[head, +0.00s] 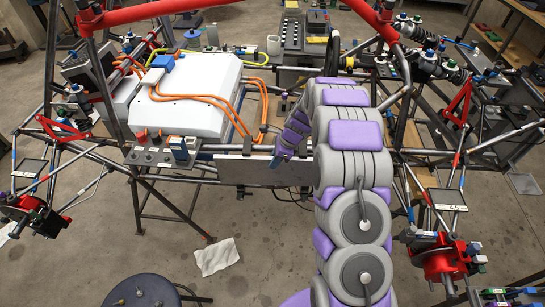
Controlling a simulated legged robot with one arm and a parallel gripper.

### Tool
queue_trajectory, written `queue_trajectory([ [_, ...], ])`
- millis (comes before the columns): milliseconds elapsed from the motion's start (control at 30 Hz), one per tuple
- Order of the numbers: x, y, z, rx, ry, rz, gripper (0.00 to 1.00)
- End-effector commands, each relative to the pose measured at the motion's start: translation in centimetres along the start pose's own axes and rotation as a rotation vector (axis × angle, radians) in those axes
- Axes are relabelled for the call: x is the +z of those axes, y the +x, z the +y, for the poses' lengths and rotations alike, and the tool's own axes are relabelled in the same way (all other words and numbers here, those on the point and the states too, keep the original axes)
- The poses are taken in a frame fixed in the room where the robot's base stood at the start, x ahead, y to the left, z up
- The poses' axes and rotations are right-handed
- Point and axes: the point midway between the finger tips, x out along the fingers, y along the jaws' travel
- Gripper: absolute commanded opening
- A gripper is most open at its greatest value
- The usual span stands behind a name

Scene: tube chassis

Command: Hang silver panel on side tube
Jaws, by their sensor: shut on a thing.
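The silver panel (245,170) is a long, thin plate below the white box, level with the chassis side. A dark grey side tube (205,180) runs near its left end. Dark clip-like pieces show at the panel's upper edge; I cannot tell whether they rest on a tube. My gripper (279,160), grey and purple, reaches down at the right part of the panel and is shut on it. My arm hides the panel's right end and the tube behind it.
A white box (190,95) with orange cables (228,88) sits in the chassis above the panel. A tray of small parts (160,152) is left of the panel. A round dark stool (142,290) and a white cloth (216,257) are on the floor in front.

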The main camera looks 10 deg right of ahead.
Motion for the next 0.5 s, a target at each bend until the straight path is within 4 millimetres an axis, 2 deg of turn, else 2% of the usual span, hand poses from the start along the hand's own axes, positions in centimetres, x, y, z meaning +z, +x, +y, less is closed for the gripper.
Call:
queue_trajectory([
  [33, -0.44, 0.77, 0.47, 0.016, 0.002, 0.003, 0.0],
  [400, -0.92, 1.09, 0.67, 0.021, 0.003, 0.004, 0.0],
  [433, -0.91, 1.08, 0.67, 0.021, 0.003, 0.004, 0.27],
  [500, -0.85, 1.03, 0.63, 0.02, 0.003, 0.003, 0.33],
])
